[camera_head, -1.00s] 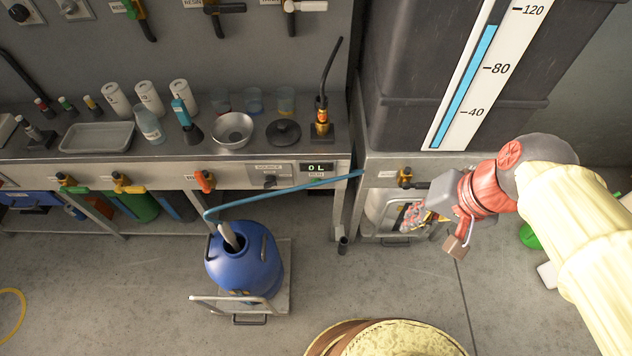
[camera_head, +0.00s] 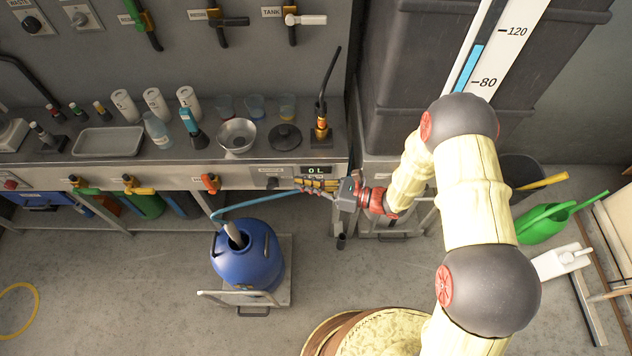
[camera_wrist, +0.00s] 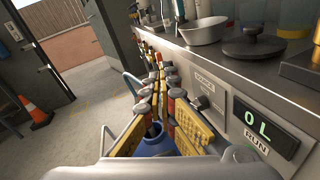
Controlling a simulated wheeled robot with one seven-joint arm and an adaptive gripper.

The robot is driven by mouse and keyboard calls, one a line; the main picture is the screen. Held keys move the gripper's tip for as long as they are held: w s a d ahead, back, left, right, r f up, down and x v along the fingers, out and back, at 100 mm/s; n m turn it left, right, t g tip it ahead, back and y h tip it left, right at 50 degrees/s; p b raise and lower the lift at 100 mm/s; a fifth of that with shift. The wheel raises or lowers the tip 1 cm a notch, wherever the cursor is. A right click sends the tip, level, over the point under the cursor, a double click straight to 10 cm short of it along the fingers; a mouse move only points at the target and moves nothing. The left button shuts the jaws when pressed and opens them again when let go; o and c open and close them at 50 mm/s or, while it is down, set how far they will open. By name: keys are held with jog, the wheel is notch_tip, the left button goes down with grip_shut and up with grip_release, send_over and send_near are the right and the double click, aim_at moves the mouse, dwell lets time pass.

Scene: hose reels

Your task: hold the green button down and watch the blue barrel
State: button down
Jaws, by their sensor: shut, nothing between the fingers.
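The blue barrel (camera_head: 262,258) stands upright on a low trolley, with a grey nozzle (camera_head: 235,234) in its open neck. Its top also shows between my fingers in the wrist view (camera_wrist: 156,147). The panel display (camera_head: 317,170) on the bench front reads 0 L, and the wrist view shows a RUN label (camera_wrist: 256,143) below it. I cannot make out a green button in either view. My gripper (camera_head: 300,184) is shut and empty, pointing left just in front of the panel, below the display. Whether it touches the panel is unclear.
Several coloured valves line that front. A tank gauge (camera_head: 487,62) stands at upper right. A green watering can (camera_head: 545,222) is at the right. The floor left of the trolley is mostly clear.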

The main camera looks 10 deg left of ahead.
jog(key=d+f+m+t+h+p, duration=0.1)
jog(key=f+m+t, duration=0.3)
jog(key=f, duration=0.5)
jog(key=s+d+f+m+t+h+p, duration=0.1)
jog(key=d+f+m+t+h, duration=0.1)
jog(key=f+m, duration=0.4)
notch_tip(320, 180, down, 5)
jog(key=shift+s+d+r+m+t, duration=0.2)
jog(key=shift+d+m+t, duration=0.1)
jog(key=shift+d+t, duration=0.65)
jog(key=shift+w, duration=0.15)
jog(key=w+a+b, duration=0.1)
jog(key=w+a, duration=0.1)
jog(key=w, duration=0.6)
jog(key=shift+w, duration=0.2)
jog(key=shift+w+a+b, duration=0.1)
jog(key=shift+b, duration=0.2)
jog(key=shift+w, duration=0.3)
jog(key=shift+w+a+r+b, duration=0.1)
jog(key=shift+w+a+b, duration=0.1)
jog(key=shift+w+b, duration=0.3)
dwell(3.1)
